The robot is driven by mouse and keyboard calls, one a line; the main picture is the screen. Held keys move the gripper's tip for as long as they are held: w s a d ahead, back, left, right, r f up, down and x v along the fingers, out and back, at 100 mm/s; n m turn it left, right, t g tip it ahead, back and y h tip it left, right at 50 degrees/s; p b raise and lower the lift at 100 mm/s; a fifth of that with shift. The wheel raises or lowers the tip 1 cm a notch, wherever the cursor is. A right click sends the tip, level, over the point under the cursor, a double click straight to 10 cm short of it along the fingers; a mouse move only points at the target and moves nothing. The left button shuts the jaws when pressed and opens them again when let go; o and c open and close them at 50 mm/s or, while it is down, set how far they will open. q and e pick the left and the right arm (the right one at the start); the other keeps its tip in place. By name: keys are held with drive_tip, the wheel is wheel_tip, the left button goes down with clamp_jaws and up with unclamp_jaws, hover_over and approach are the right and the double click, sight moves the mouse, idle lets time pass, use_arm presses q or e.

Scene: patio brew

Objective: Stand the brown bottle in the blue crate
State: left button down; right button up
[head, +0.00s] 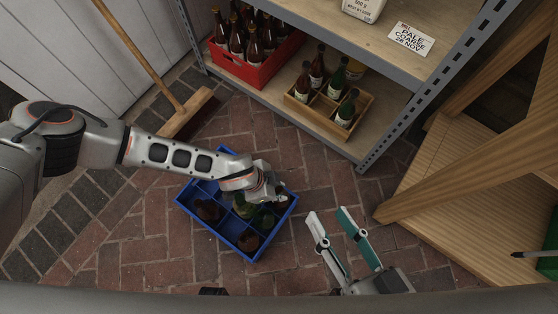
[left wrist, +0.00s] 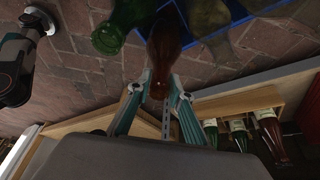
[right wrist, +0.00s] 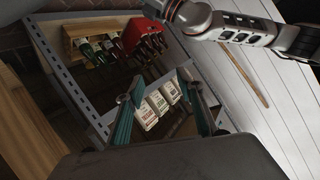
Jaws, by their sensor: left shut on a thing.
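The blue crate (head: 249,257) stands on the brick floor, with several brown and green bottles in its compartments. My left gripper (head: 267,194) is over the crate's right part in the head view. In the left wrist view, the left gripper (left wrist: 158,90) is shut on the neck of a brown bottle (left wrist: 166,48).
A metal-framed shelf unit stands behind, holding a red crate (head: 243,67) of bottles and a wooden crate (head: 318,109) with several bottles. A broom (head: 188,113) leans at the back left. A wooden frame (head: 450,178) stands at right. Brick floor is clear before the crate.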

use_arm(q)
drive_tip(key=shift+w, duration=0.1)
drive_tip(key=c, duration=1.8)
unclamp_jaws()
drive_tip(key=shift+f, duration=0.1)
use_arm(e)
drive_tip(key=shift+f, duration=0.1)
drive_tip(key=shift+s, duration=0.1)
